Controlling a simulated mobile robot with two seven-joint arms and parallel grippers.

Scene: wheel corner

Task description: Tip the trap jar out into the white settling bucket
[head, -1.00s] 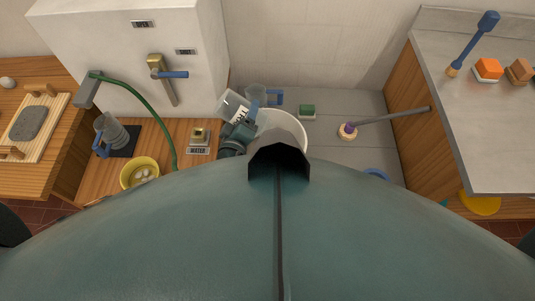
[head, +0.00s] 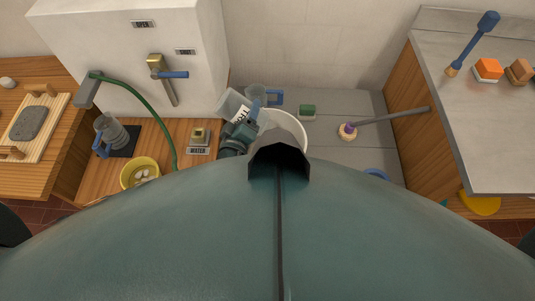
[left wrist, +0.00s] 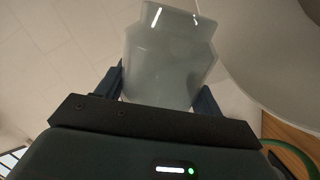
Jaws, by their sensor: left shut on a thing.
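The trap jar (head: 232,104) is a clear grey jar with a printed label. It is tilted at the left edge of the white settling bucket (head: 302,128). My left gripper (head: 241,129) is shut on the jar. In the left wrist view the translucent jar (left wrist: 170,62) sits between the two fingers (left wrist: 163,88). My own body hides the front of the bucket, and the bucket's contents cannot be made out clearly. Whether anything is flowing from the jar cannot be told. My right gripper is not in view.
A yellow bowl (head: 139,173), a jug (head: 113,132) and a green hose (head: 152,112) are at left.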

